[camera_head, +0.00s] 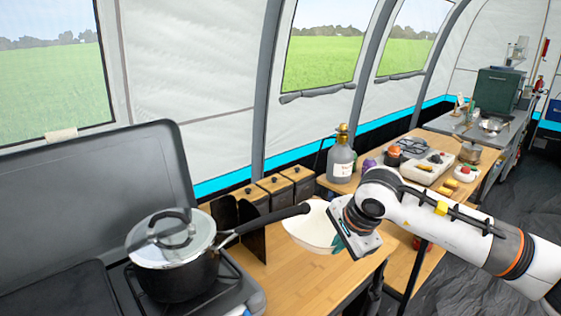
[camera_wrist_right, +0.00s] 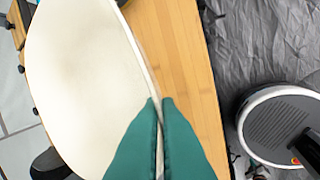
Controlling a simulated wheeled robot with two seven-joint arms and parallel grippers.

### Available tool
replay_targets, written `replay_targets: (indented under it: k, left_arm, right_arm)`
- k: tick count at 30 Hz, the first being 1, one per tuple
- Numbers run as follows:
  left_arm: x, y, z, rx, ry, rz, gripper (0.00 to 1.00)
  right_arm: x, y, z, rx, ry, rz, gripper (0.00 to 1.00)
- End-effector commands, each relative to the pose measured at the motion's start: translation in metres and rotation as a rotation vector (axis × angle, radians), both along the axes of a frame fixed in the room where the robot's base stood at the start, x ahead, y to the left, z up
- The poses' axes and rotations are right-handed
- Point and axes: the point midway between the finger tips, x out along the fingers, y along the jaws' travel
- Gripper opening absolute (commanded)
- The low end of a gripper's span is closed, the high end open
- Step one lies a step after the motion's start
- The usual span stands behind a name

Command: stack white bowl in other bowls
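The white bowl (camera_head: 306,228) is over the wooden table beside the pot's handle in the head view. It fills the left half of the right wrist view (camera_wrist_right: 82,80). My right gripper (camera_head: 338,243) is at the bowl's right rim. Its green fingers (camera_wrist_right: 160,102) are close together with the rim between them in the wrist view. The bowl looks tilted. I cannot tell whether it touches the table. My left gripper does not show.
A black pot (camera_head: 178,270) with a glass lid stands on the stove at left, its long handle reaching toward the bowl. Wooden boxes (camera_head: 274,190) and a grey bottle (camera_head: 341,160) stand behind. The wooden tabletop (camera_head: 300,283) in front is clear.

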Motion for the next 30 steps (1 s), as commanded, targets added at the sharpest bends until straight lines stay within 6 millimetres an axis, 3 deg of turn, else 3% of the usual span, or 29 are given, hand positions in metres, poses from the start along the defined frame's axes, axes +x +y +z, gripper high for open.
replay_targets:
  k: [9, 18, 24, 30]
  left_arm:
    - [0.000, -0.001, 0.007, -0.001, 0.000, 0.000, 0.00]
    - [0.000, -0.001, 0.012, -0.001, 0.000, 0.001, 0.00]
    - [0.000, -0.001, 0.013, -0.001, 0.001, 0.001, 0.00]
    - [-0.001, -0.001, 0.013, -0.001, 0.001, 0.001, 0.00]
  right_arm:
    - [-0.081, -0.005, -0.052, 0.006, 0.009, 0.509, 0.00]
    - [-0.159, -0.026, -0.077, 0.005, 0.005, 0.994, 0.00]
    - [-0.186, -0.035, -0.082, 0.002, 0.003, 1.159, 0.00]
    - [-0.190, -0.037, -0.083, -0.003, 0.001, 1.191, 0.00]
